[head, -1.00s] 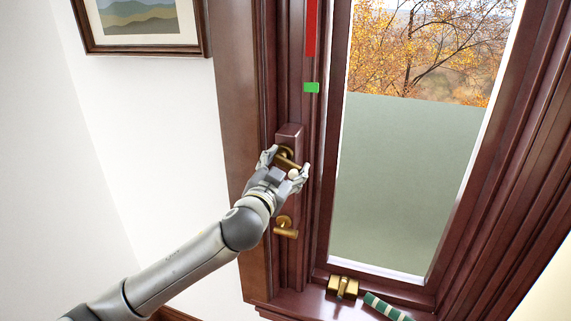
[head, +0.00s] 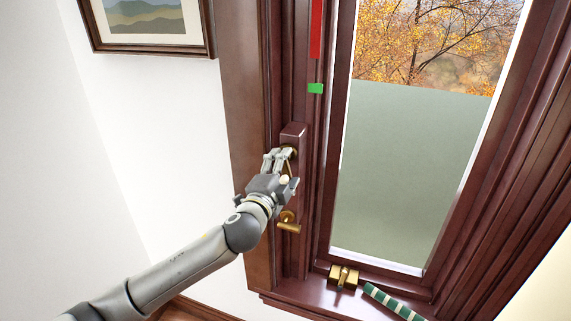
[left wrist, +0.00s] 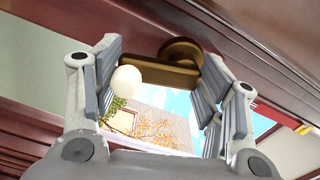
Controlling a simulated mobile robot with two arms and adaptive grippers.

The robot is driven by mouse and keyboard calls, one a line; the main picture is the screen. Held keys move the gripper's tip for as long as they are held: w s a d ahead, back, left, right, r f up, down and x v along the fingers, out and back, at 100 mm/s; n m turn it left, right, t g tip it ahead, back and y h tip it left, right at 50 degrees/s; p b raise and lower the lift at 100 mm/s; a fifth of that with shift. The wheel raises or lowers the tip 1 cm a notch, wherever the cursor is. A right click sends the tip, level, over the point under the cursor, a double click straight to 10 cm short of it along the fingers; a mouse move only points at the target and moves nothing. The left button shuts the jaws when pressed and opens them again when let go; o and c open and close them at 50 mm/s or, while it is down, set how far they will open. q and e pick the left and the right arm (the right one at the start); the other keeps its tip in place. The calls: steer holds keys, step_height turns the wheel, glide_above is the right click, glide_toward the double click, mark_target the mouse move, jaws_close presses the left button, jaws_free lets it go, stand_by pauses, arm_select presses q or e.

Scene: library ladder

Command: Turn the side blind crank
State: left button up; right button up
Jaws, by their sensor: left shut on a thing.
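The upper brass crank (head: 293,152) sits on a wooden block on the window frame's left side. My left gripper (head: 280,158) reaches it from below left and hides part of it in the head view. In the left wrist view the crank's brass arm (left wrist: 158,73) and white knob (left wrist: 127,80) lie between my left gripper's two fingers (left wrist: 170,95). The gripper is shut on this crank. A grey-green blind (head: 405,165) covers the lower part of the window; trees show above it. My right gripper is in neither view.
A second brass crank (head: 288,223) is just below my gripper. A brass fitting (head: 343,276) and a green-and-white striped rod (head: 393,302) lie at the sill. A red bar (head: 316,30) and green marker (head: 315,88) are above. A framed picture (head: 150,28) hangs left.

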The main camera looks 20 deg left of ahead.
arm_select(q)
steer(key=shift+a+f+m+p, duration=0.15)
steer(key=shift+m+p, duration=0.1)
steer(key=shift+m, duration=0.4)
steer(key=shift+a+r+m+p, duration=0.1)
steer(key=shift+m+p, duration=0.15)
steer(key=shift+m, duration=0.4)
steer(key=shift+f, duration=0.1)
steer(key=o, duration=1)
steer(key=shift+s, duration=0.1)
steer(key=s, duration=1.1)
steer(key=shift+s+a, duration=0.25)
steer(key=shift+s, duration=0.15)
